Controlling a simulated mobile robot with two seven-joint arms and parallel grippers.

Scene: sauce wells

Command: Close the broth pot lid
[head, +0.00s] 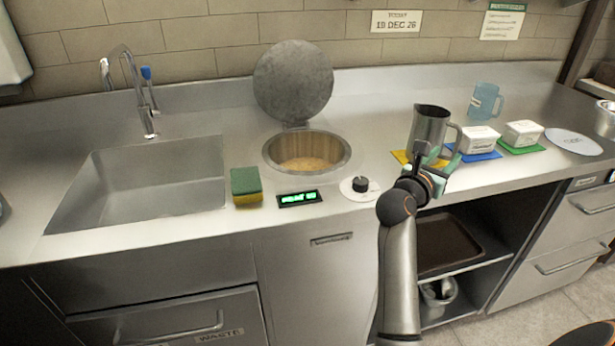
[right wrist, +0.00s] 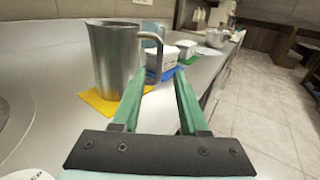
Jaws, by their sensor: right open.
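The broth pot (head: 308,168) is a round well sunk in the counter with yellowish broth inside. Its round grey lid (head: 293,80) stands open, upright on a hinge at the back of the pot. My right gripper (head: 432,160) is to the right of the pot, over the counter's front part near a metal pitcher. In the right wrist view its green fingers (right wrist: 160,100) are apart with nothing between them. The metal pitcher (right wrist: 115,58) stands just beyond them on a yellow mat. My left gripper is not in view.
A sponge (head: 246,185), a green-lit display (head: 299,199) and a black knob (head: 360,185) lie in front of the pot. A sink (head: 150,185) is at the left. White tubs (head: 479,140) and a blue jug (head: 485,101) stand at the right.

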